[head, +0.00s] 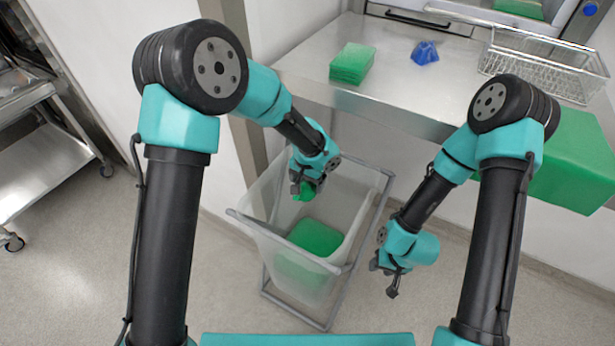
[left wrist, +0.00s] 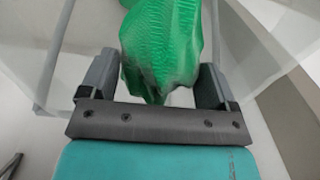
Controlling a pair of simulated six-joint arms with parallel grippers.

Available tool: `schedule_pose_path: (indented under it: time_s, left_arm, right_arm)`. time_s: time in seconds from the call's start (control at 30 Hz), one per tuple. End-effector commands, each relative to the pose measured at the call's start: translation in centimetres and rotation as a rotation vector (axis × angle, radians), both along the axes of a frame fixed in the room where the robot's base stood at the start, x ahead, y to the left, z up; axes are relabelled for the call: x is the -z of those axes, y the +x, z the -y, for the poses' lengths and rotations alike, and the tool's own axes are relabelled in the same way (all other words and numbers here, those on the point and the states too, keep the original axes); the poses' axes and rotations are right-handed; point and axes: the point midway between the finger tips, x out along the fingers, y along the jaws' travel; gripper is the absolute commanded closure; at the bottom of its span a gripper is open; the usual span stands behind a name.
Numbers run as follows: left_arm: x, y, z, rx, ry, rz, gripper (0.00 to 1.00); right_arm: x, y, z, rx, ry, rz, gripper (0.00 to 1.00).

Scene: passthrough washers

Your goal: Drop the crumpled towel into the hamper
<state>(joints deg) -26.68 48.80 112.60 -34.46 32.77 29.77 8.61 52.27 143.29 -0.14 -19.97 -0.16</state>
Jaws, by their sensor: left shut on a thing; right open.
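The crumpled green towel (head: 307,191) is held in my left gripper (head: 302,184), over the open top of the hamper. In the left wrist view the towel (left wrist: 162,50) is pinched between the two fingers of the left gripper (left wrist: 155,85). The hamper (head: 270,262) is a translucent bin in a grey metal frame on the floor. Green cloth (head: 315,236) lies inside it. My right gripper (head: 386,276) is open and empty, to the right of the hamper.
A steel counter (head: 395,95) stands behind the hamper. On it are a folded green stack (head: 352,63), a blue crumpled cloth (head: 425,52) and a wire basket (head: 545,72). A large green block (head: 575,160) is at the right. A metal cart (head: 45,150) stands at the left.

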Motion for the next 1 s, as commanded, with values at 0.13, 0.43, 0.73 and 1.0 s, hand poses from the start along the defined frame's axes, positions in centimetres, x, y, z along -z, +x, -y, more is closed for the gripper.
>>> schedule_pose_path:
  time_s: [0.13,0.43,0.73,1.0]
  left_arm:
    - [0.0,0.0,0.0,0.0,0.0,0.001,0.43]
    - [0.0,0.0,0.0,0.0,0.0,0.001,0.0]
    - [-0.2,0.0,0.0,0.0,0.0,0.001,0.0]
    - [-3.0,0.1,0.1,-0.001,-0.002,0.004,0.0]
  right_arm:
    - [0.0,0.0,0.0,0.0,0.0,0.0,0.57]
    - [0.0,0.0,0.0,0.0,0.0,0.0,0.57]
    - [0.0,0.0,0.0,0.0,0.0,0.0,0.57]
    - [0.0,0.0,0.0,0.0,0.0,0.0,0.57]
